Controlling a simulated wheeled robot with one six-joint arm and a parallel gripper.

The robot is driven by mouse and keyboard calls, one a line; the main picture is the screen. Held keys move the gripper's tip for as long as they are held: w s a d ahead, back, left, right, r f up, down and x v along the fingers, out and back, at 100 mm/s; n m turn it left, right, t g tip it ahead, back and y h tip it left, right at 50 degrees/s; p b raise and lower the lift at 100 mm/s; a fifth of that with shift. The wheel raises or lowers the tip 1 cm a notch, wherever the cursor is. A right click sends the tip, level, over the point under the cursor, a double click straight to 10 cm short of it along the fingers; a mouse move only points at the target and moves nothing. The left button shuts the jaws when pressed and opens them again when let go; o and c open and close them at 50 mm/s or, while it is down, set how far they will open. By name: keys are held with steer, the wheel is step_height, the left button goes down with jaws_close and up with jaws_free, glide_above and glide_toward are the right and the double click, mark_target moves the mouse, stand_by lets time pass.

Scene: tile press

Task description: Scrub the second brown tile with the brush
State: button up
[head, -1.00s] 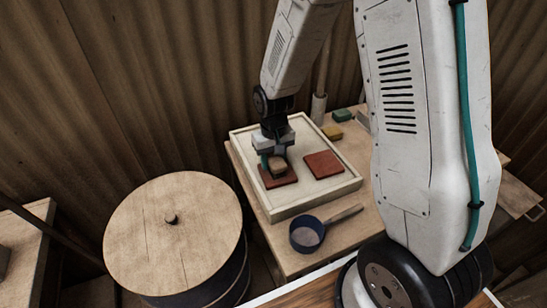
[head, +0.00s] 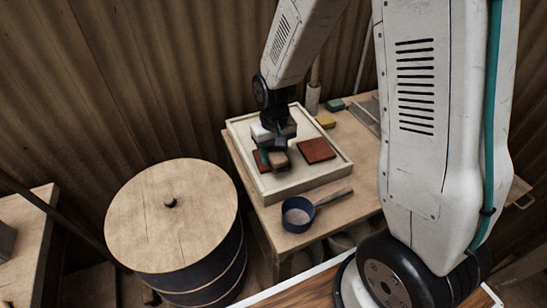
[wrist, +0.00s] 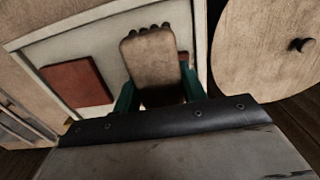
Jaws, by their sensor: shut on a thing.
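My gripper (head: 273,157) is shut on the brush (head: 279,160), a tan block with dark bristle tufts along one end in the wrist view (wrist: 156,62). The brush is at the left brown tile (head: 261,160), covering its right and front part; I cannot tell whether it touches. The right brown tile (head: 317,150) lies flat and uncovered in the same pale tray (head: 297,183); this tile also shows left of the brush in the wrist view (wrist: 77,83).
A blue pan (head: 298,214) with a handle lies in front of the tray on the wooden table (head: 354,173). A yellow block (head: 326,121) and a green block (head: 335,104) lie behind it. A large drum (head: 170,215) stands to the left.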

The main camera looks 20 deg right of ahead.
steer(key=shift+r, duration=2.65)
steer(key=shift+s, duration=0.1)
